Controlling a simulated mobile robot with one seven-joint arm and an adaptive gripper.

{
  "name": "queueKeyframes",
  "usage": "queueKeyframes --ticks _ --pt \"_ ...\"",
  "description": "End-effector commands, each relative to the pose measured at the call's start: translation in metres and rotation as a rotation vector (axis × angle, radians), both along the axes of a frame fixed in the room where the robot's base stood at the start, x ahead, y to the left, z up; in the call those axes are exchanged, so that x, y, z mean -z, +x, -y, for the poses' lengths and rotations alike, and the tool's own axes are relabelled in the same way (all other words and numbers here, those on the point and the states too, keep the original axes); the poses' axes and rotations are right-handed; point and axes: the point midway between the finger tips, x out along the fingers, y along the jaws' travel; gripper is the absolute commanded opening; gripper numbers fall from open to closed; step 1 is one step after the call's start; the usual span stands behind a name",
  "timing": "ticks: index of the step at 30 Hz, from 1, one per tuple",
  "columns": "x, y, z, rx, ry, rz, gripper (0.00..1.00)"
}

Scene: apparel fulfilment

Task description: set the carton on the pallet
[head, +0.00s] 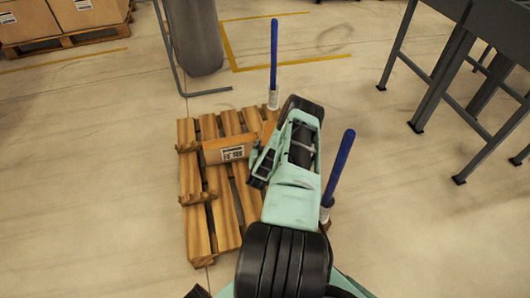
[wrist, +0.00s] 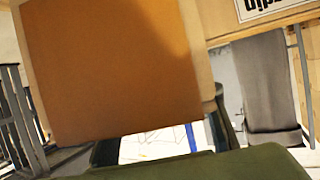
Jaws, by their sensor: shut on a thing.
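A small brown carton (head: 222,152) with a white label on its side is over the middle of the wooden pallet (head: 195,235) in the head view. My gripper (head: 259,166) is shut on the carton from its right side. In the wrist view the brown face of the carton (wrist: 110,65) fills the upper left, close to the camera, above a dark green part of my gripper. My arm hides the right side of the pallet and part of the carton. I cannot tell whether the carton touches the slats or hangs just above them.
Two blue posts (head: 274,55) (head: 340,165) in white sleeves stand along the pallet's right side. A grey cylinder (head: 195,35) with a metal frame stands behind. Dark metal tables (head: 460,50) are at right. Cartons on another pallet (head: 55,42) are at back left. Floor to the left is clear.

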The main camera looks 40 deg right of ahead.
Motion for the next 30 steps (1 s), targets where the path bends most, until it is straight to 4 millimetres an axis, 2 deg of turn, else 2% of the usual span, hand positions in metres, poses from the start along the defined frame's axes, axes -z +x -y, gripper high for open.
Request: queueKeyframes --ticks 5,10,21,22,26,30 --pt "0.014 0.01 -0.002 0.0 -0.002 0.001 0.0" --pt "0.039 0.008 -0.001 0.001 -0.001 0.002 0.0" --pt "0.041 0.009 -0.001 0.0 -0.003 0.001 0.0" --pt "0.042 0.008 -0.002 0.0 0.0 -0.001 0.45" --pt "0.042 0.008 -0.002 0.0 0.001 -0.001 0.59" --pt "0.042 0.008 -0.002 0.0 0.0 -0.001 0.59"
